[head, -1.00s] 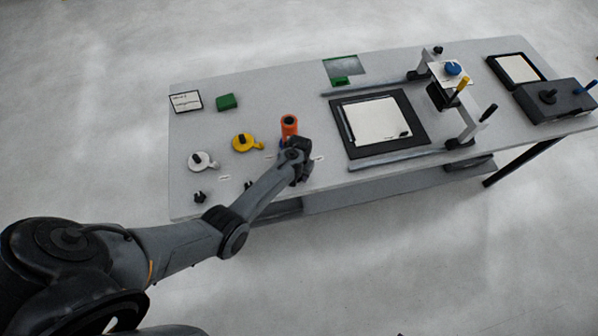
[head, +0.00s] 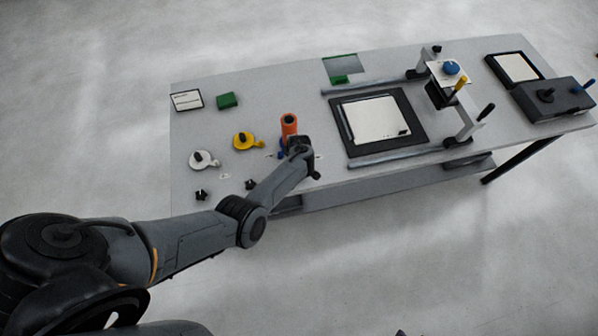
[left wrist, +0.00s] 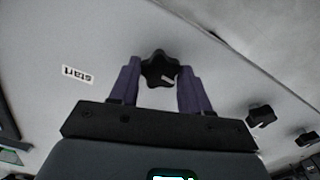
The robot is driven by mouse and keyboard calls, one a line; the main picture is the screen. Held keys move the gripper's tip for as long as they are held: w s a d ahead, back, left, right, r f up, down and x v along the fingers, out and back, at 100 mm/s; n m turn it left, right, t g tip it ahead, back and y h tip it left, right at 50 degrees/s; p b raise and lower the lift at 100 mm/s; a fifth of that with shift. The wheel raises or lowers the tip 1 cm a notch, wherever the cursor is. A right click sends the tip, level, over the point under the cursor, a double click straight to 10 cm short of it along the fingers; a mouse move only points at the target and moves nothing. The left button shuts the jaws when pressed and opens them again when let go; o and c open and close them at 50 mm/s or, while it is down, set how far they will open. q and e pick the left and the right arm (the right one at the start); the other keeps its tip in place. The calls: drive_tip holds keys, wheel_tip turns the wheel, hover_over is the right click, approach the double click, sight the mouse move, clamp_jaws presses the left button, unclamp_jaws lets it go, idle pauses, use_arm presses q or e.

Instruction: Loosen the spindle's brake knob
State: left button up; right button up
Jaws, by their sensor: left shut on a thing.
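A black star-shaped knob (left wrist: 160,68) sits between the two purple fingers of my left gripper (left wrist: 158,82) in the left wrist view. The gripper is shut on it. A white mark shows on the knob's face. In the head view my left gripper (head: 298,154) is at the bench's front edge, just in front of the orange roll (head: 289,124), and hides this knob. A bit of blue shows beneath the roll, beside the gripper. My right gripper is out of view.
Two more black knobs, one left (head: 201,195) and one nearer (head: 250,184), stand along the front edge. White (head: 203,160) and yellow (head: 243,141) discs with handles lie behind them.

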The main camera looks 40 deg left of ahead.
use_arm(q)
drive_tip(key=n+b, duration=0.1)
drive_tip(key=n, duration=0.4)
drive_tip(key=shift+n, duration=1.1)
drive_tip(key=o, duration=1)
drive_tip(key=shift+o, duration=0.2)
wheel_tip(320, 180, up, 11)
drive_tip(key=p, duration=0.3)
